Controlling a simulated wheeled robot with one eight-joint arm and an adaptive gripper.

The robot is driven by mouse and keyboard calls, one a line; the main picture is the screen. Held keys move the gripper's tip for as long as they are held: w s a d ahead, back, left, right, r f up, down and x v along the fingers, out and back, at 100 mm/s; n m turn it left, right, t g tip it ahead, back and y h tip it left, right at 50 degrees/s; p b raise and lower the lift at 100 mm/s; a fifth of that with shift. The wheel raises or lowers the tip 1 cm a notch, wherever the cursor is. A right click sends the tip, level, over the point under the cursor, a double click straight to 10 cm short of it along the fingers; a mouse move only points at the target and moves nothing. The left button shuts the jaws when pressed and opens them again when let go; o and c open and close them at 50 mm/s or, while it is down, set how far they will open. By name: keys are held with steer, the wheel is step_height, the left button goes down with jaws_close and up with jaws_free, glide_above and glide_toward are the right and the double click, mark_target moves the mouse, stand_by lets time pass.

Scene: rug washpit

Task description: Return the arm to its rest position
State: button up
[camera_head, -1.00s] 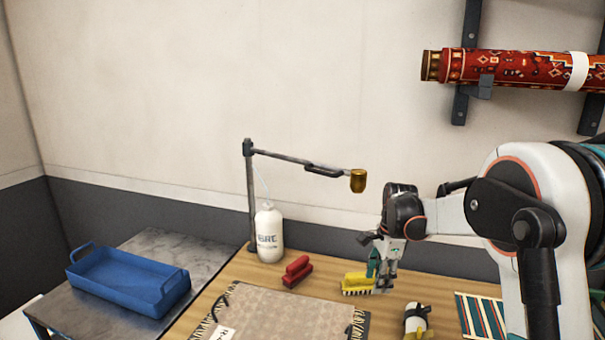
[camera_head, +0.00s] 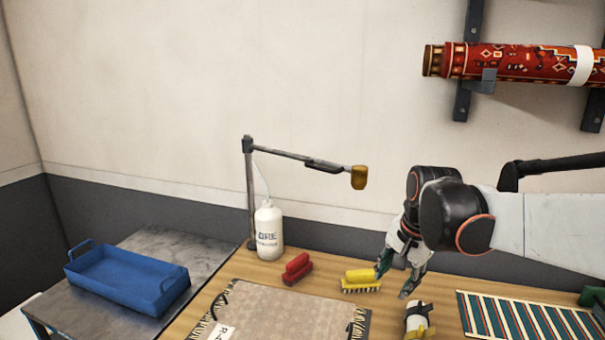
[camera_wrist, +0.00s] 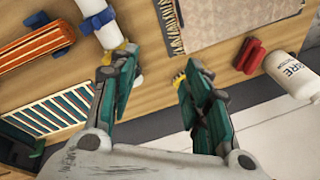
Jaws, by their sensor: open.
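My gripper (camera_head: 396,277) is open above the wooden table, just right of the yellow brush (camera_head: 361,281). In the wrist view my gripper (camera_wrist: 155,80) shows two spread green fingers with no object between them, only table below. The yellow brush is mostly hidden there behind the right finger. My arm reaches in from the right side of the head view, with its forearm roughly level.
A blue tray (camera_head: 125,280) stands left. A rolled rug (camera_head: 520,65) hangs above.

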steer(key=s+f+n+t+b, duration=0.1)
steer(key=s+n, duration=0.8)
steer(key=s, duration=1)
steer(key=f+t, duration=0.1)
steer(key=t, duration=0.1)
steer(key=shift+a+f+t+h, duration=0.2)
steer(key=shift+t+h, duration=0.1)
steer(key=shift+t, duration=0.1)
